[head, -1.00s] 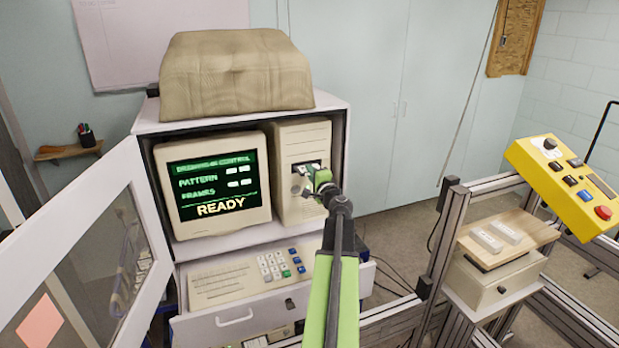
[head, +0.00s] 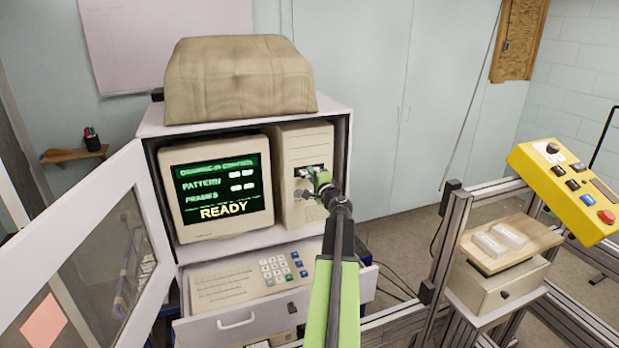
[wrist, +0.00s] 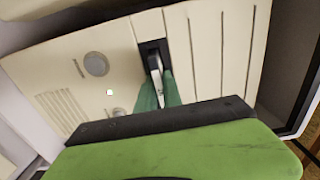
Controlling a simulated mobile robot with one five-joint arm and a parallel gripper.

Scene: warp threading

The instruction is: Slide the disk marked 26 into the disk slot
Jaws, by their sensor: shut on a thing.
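The beige computer tower (head: 309,150) stands in the open cabinet, and its front panel (wrist: 215,50) fills much of the wrist view. A dark disk slot (wrist: 150,49) is in that panel. My gripper (head: 314,178) is at the tower's front; in the wrist view its green fingers (wrist: 156,92) are right at the slot. They are shut on a thin pale disk (wrist: 159,70), seen edge-on in line with the slot. How deep the disk sits is hard to tell. Its marking cannot be read.
A monitor (head: 214,187) showing READY stands left of the tower. Below is an open drawer with a keypad (head: 272,268). The open cabinet door (head: 85,250) is at left. A metal frame with a yellow control box (head: 565,185) stands at right.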

